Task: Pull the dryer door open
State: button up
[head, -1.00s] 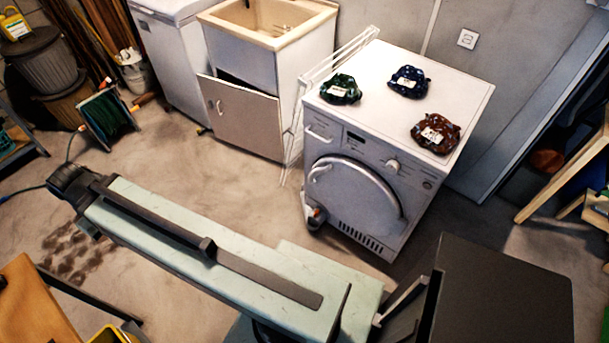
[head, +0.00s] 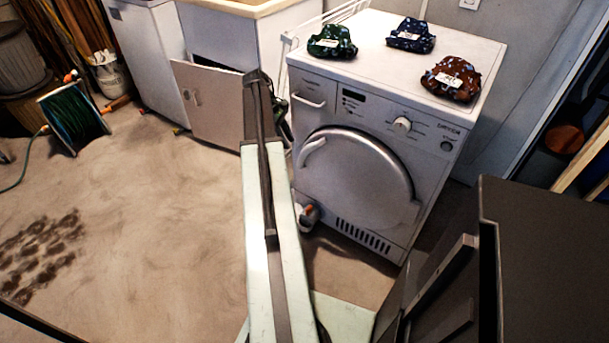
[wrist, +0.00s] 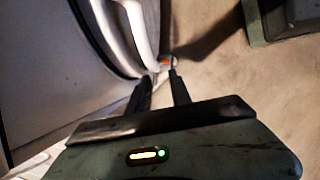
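The white dryer (head: 440,165) stands at right of centre in the head view. Its round grey door (head: 360,185) looks shut, with a curved handle (head: 312,150) on its left edge. In the wrist view the door (wrist: 112,45) is at upper left and its pale handle (wrist: 147,30) runs down toward my fingers. My gripper (wrist: 163,78) is open and empty, its two dark fingers apart. The fingertips lie just below the handle's near end in the picture; I cannot tell whether they touch it. In the head view my fingers are not clear.
Green, blue and red-brown bundles (head: 332,41) (head: 411,35) (head: 452,78) lie on the dryer top. A small white bottle with an orange part (head: 307,214) is on the floor by the dryer. A cupboard door (head: 205,108) stands left.

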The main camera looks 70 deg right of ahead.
aim_at(304, 155)
jog(key=s+f+b, duration=0.1)
jog(key=f+b, duration=0.1)
jog(key=s+d+f+b, duration=0.1)
jog(key=s+f+b, duration=0.1)
jog(key=f, duration=0.1)
jog(key=s+d+f+b, duration=0.1)
jog(key=s+f+b, duration=0.1)
jog(key=shift+s+f+b, duration=0.1)
jog(key=shift+f+b, duration=0.1)
jog(key=shift+b, duration=0.15)
jog(key=shift+s+d+f+b, duration=0.1)
jog(key=shift+s+f+b, duration=0.15)
jog(key=shift+f+b, duration=0.1)
jog(key=shift+r, duration=0.1)
grip_shut()
dwell(0.9)
